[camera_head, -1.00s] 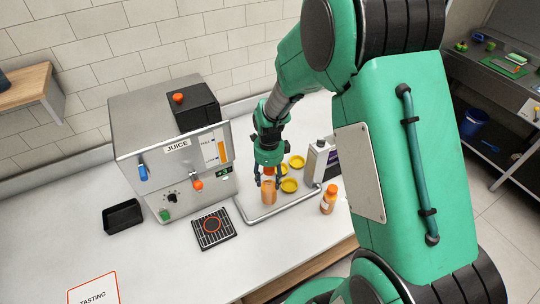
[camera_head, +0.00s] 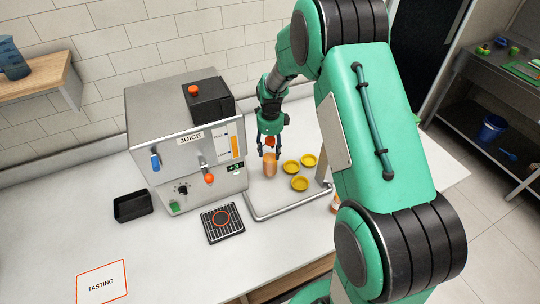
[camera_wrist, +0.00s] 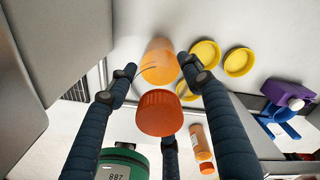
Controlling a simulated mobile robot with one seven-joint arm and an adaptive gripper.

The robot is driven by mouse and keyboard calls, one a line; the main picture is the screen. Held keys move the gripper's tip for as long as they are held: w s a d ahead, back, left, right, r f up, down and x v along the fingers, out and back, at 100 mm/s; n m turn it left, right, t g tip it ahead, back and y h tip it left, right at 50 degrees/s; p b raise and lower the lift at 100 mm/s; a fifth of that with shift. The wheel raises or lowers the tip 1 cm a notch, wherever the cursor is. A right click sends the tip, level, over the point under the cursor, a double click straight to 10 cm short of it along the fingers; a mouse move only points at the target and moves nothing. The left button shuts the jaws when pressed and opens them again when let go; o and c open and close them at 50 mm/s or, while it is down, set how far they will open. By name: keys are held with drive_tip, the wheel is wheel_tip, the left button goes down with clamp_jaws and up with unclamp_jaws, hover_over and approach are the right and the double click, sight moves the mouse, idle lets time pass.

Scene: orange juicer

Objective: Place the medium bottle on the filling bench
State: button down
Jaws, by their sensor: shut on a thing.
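My gripper (camera_head: 269,152) hangs over the white counter, right of the juicer. It is shut on a bottle with amber-orange contents (camera_head: 270,166) and an orange cap, which it holds upright. In the wrist view the orange cap (camera_wrist: 158,114) is between my dark fingers and the bottle's translucent body lies beyond it. I cannot tell whether its base touches the surface. A second orange-capped bottle (camera_wrist: 198,141) stands apart; in the head view it is mostly hidden behind my arm. No visible label names the medium bottle or the filling bench.
The steel juicer (camera_head: 160,160) stands close on the left, with a black drip grate (camera_head: 222,223) in front. Several yellow dishes (camera_head: 300,183) lie right of the bottle, inside a metal rail (camera_head: 285,212). A black bin (camera_head: 132,207) and TASTING sign (camera_head: 101,283) are left.

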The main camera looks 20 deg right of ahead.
sight(270, 138)
drive_tip(key=shift+w, duration=0.2)
drive_tip(key=shift+f, duration=1.7)
drive_tip(key=shift+f+b, duration=0.15)
drive_tip(key=shift+b, duration=0.15)
drive_tip(key=c, duration=0.8)
unclamp_jaws()
wheel_tip(270, 138, up, 11)
drive_tip(key=shift+r+p, duration=0.15)
drive_tip(key=shift+p, duration=0.5)
drive_tip(key=shift+r, duration=0.5)
